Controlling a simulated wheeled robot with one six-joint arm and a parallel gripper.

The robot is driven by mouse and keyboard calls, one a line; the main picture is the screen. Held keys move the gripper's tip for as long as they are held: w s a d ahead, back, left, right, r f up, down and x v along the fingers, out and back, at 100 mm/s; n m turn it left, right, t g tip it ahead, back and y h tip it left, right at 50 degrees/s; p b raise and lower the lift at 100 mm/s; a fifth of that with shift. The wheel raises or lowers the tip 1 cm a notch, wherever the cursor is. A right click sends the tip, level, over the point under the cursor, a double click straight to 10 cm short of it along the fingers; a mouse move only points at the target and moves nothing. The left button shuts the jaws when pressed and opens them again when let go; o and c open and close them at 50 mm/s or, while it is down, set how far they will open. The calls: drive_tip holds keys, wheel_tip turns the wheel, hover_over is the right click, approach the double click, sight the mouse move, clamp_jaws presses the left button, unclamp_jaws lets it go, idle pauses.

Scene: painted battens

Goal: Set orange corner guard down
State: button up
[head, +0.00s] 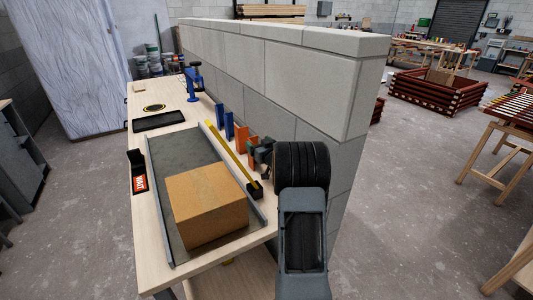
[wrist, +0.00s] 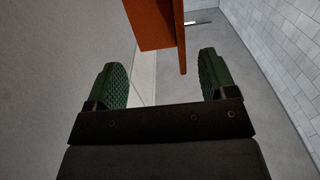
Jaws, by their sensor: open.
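The orange corner guard (head: 240,136) stands upright on the bench near the grey block wall, in line with the blue guards. In the wrist view the orange guard (wrist: 155,25) shows at the top, with one thin edge reaching down between the fingertips in the picture. My gripper (head: 256,149) is beside it at the near side, partly hiding it. In the wrist view my gripper (wrist: 162,78) is open, its green ridged fingers wide apart. No finger visibly touches the guard. The guard's foot is partly hidden in the head view.
Blue guards (head: 225,124) stand just beyond. A yellow bar (head: 229,153) runs beside a cardboard box (head: 207,203) on a grey tray (head: 163,165). The block wall (head: 285,68) closes off the right side. A dark flat thing (head: 158,121) lies farther back on the bench.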

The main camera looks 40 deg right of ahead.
drive_tip(key=s+a, duration=0.1)
drive_tip(key=s, duration=0.7)
drive_tip(key=shift+b, duration=0.35)
